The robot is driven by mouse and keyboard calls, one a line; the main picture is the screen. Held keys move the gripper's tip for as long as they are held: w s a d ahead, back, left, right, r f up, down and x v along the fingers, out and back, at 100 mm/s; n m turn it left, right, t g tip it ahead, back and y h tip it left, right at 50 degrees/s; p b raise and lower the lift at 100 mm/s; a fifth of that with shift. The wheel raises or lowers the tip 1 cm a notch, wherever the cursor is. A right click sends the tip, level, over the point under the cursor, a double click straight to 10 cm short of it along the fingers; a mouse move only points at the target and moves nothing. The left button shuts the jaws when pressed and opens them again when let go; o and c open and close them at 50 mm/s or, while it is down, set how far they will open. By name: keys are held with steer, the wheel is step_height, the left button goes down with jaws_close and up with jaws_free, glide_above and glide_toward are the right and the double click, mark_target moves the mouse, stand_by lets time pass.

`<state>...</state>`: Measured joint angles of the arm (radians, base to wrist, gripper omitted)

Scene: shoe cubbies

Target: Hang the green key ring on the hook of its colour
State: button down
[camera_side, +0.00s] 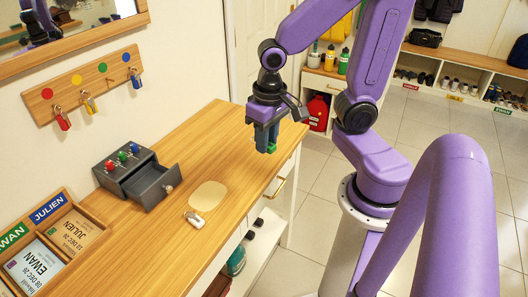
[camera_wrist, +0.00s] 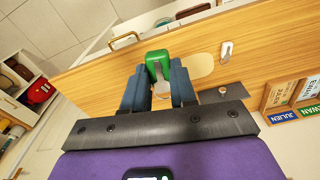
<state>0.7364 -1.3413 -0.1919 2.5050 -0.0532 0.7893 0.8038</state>
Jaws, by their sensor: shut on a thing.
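My gripper (camera_side: 267,143) is shut on the green key ring and holds it above the wooden tabletop, near its front right edge. The green tag (camera_wrist: 157,60) shows between the two fingers (camera_wrist: 160,92) in the wrist view, with a round metal ring below it. In the side view only a bit of the green tag (camera_side: 271,149) shows under the fingers. The wooden hook rack (camera_side: 92,82) is on the wall at upper left, apart from my gripper. Its green dot (camera_side: 102,68) is third from the left, and no tag hangs under it.
Red (camera_side: 63,119), yellow (camera_side: 89,104) and blue (camera_side: 136,79) tags hang on the rack. A grey box (camera_side: 125,164) with an open drawer (camera_side: 161,186) stands on the tabletop. A white tag (camera_side: 194,219) lies near a pale oval patch (camera_side: 208,196). A framed mirror (camera_side: 85,38) is above the rack.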

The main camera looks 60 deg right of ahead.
step_height(320, 180, up, 16)
steer(key=t, duration=0.2)
steer(key=w+a+f+n+t+y, duration=0.1)
steer(key=w+a+f+n+t, duration=0.2)
steer(key=w, duration=0.8)
steer(key=w+a+f+t, duration=0.1)
steer(key=w+a+t, duration=0.3)
steer(key=w, duration=0.7)
steer(key=shift+w+d+r+n+t+y, duration=0.95)
steer(key=shift+w+r+t+y, duration=0.8)
steer(key=shift+w+t, duration=2.9)
step_height(320, 180, down, 11)
steer(key=w+g, duration=0.2)
steer(key=w, duration=0.1)
steer(key=shift+t, duration=0.25)
steer(key=shift+w+d+f, duration=0.1)
steer(key=shift+w+f, duration=0.05)
steer(key=shift+w, duration=3.6)
steer(key=shift+w+f, duration=0.3)
steer(key=shift+w, duration=0.35)
steer(key=c, duration=0.8)
jaws_free()
